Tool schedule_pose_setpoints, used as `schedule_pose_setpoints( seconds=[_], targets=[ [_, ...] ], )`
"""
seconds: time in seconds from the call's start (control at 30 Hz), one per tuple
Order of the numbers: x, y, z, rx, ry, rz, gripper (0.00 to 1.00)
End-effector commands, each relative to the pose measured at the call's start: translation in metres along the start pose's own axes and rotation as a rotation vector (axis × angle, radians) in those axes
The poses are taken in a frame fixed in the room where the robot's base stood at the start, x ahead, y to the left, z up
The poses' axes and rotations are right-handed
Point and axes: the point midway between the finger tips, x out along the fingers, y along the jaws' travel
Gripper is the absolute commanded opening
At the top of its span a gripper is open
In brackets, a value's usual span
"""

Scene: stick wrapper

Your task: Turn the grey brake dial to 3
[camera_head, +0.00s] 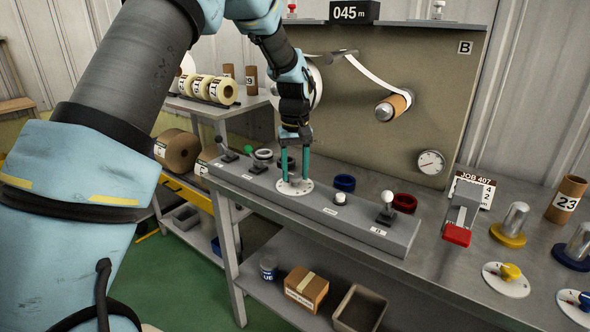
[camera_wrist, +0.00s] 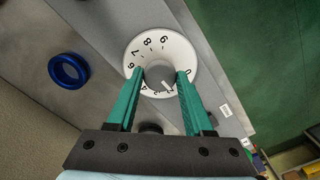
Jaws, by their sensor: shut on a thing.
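The grey brake dial (camera_wrist: 160,77) is a round grey knob on a white numbered disc, seen from above in the wrist view. The white disc (camera_head: 294,187) also shows in the head view, on a long grey control panel. My gripper (camera_wrist: 161,73) has its two green fingers on either side of the knob, shut on it. In the head view my gripper (camera_head: 293,177) points straight down over the disc. A short white mark on the knob faces the lower right, on the side of the low numbers. The exact number it meets is partly hidden by a finger.
The grey panel (camera_head: 350,225) also carries small levers and a white-knobbed lever (camera_head: 387,207) at right. A blue ring (camera_head: 344,183) and a dark red ring (camera_head: 404,203) lie behind it.

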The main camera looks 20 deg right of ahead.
Motion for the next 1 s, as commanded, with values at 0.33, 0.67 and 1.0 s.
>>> schedule_pose_setpoints(
  seconds=[0.33,0.67,1.0],
  targets=[
    [-0.0010,-0.0002,-0.0002,0.327,0.000,0.001,0.00],
    [-0.0006,-0.0003,-0.0004,0.604,0.001,0.000,0.00],
    [-0.0003,0.0000,-0.0003,0.770,0.001,0.000,0.00]
  ],
)
